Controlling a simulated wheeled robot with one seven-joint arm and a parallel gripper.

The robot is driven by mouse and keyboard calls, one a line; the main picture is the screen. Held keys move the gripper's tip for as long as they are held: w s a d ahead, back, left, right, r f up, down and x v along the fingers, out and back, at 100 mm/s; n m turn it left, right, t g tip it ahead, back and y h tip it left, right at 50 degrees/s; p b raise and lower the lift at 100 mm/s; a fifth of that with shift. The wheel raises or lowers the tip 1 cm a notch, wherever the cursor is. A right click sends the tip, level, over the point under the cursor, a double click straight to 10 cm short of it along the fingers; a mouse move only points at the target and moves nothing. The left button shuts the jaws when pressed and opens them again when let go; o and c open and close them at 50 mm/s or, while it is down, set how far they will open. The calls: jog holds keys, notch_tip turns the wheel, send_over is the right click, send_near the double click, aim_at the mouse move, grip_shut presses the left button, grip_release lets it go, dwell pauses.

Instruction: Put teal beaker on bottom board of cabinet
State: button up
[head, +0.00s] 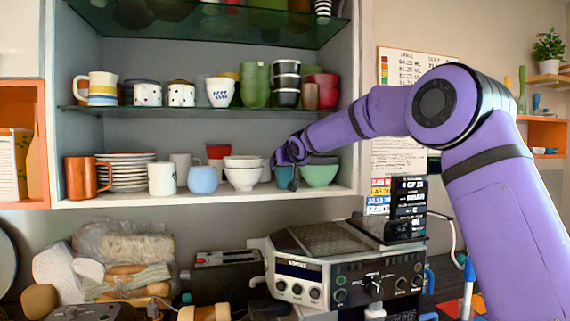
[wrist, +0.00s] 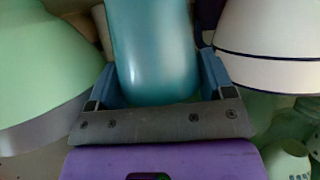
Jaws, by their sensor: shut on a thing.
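The teal beaker (wrist: 155,50) is between the two fingers of my gripper (wrist: 158,80) in the wrist view, and the gripper is shut on it. In the head view the teal beaker (head: 285,176) shows at the bottom board (head: 215,197) of the cabinet, partly hidden by my gripper (head: 287,165). It stands between the white bowls (head: 243,178) and the green bowl (head: 319,175). I cannot tell whether its base touches the board.
A pale green bowl (wrist: 40,70) and a white bowl (wrist: 270,40) are close on either side of my gripper. An orange mug (head: 82,177), plates (head: 125,172) and cups stand further left. A glass shelf (head: 205,110) with cups is above. A coffee machine (head: 345,265) is below.

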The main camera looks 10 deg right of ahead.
jog(key=shift+f, duration=0.2)
jog(key=o, duration=0.9)
jog(key=shift+o, duration=0.2)
jog(key=shift+s, duration=0.1)
